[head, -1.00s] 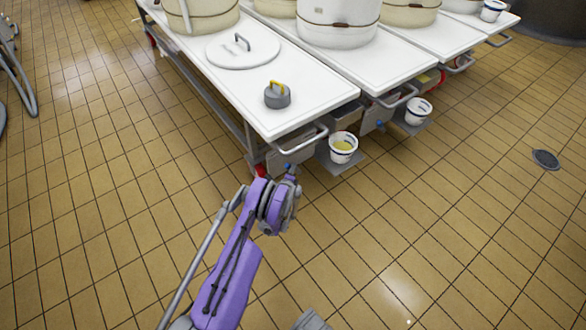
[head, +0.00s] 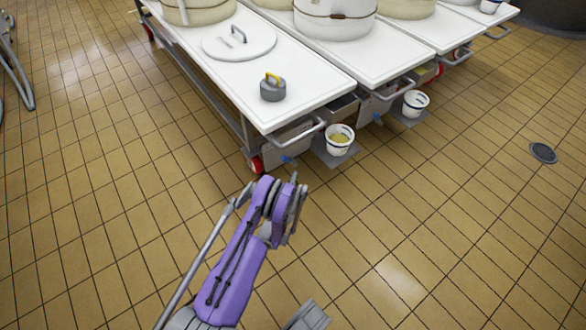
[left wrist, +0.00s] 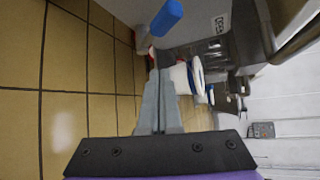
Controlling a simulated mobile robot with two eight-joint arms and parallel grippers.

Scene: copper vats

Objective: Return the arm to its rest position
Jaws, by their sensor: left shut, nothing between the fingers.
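My left arm (head: 235,265), purple and grey, reaches up from the bottom of the head view over open floor. Its end is folded near the front corner of the closest cart, and the gripper itself is hard to make out there. In the left wrist view my left gripper (left wrist: 157,62) shows its two grey fingers together, with nothing between them. Beyond the fingers are a blue handle (left wrist: 167,17) and a white bucket (left wrist: 185,77), both apart from them as far as I can tell. My right gripper is in neither view.
The closest white cart (head: 315,95) carries a round lid (head: 238,45) and a grey weight with a yellow handle (head: 272,90). A bucket (head: 340,140) stands on a low plate at its end. Tiled floor (head: 450,240) is open to the right, with a drain (head: 543,152).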

